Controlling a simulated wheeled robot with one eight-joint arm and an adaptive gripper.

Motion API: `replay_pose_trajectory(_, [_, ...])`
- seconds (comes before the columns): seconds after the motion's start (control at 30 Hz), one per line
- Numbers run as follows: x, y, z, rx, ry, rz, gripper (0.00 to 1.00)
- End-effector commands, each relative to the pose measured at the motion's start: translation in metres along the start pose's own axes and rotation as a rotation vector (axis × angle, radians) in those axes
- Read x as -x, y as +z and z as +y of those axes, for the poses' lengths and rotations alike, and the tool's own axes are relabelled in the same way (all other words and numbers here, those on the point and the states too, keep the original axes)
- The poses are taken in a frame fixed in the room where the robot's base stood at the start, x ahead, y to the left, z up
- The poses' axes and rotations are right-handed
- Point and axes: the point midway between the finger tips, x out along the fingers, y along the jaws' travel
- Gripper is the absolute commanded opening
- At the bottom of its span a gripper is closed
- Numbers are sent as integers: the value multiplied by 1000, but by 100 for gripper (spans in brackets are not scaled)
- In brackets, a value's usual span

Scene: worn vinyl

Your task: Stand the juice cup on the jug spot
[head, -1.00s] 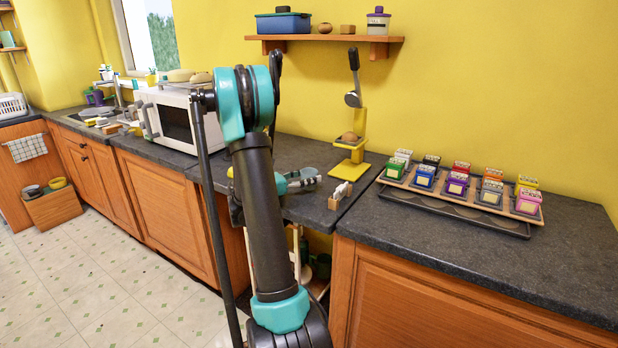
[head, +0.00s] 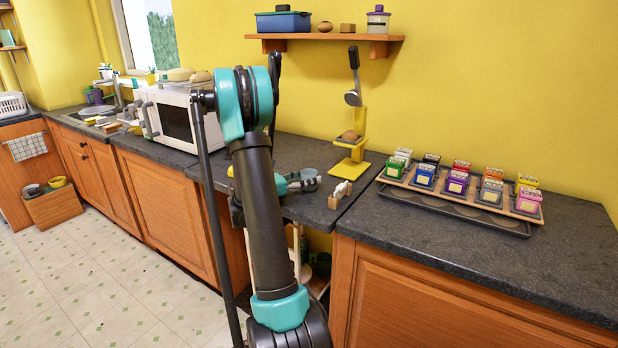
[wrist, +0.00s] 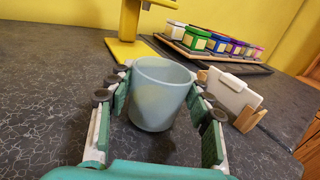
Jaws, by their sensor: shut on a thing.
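The juice cup (wrist: 160,95) is a pale blue-grey cup, upright between the fingers of my gripper (wrist: 163,82) in the wrist view. My gripper is shut on its sides. The cup is at or just above the dark counter; I cannot tell whether its base touches. In the head view my gripper (head: 300,180) is over the counter, left of a small wooden holder, and partly hidden by my arm. I cannot make out a marked jug spot in either view.
A wooden holder with a white card (wrist: 236,97) stands close to the right finger. A tray of coloured boxes (head: 455,211) lies to the right. A microwave (head: 180,115) stands left. The front right counter is clear.

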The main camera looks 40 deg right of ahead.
Motion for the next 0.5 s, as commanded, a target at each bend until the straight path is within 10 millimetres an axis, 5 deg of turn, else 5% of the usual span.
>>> replay_pose_trajectory(0.23, [0,0,0,0,0,0,18])
replay_pose_trajectory(0.27, [0,0,0,0,0,0,52])
replay_pose_trajectory(0.5, [0,0,0,0,0,0,75])
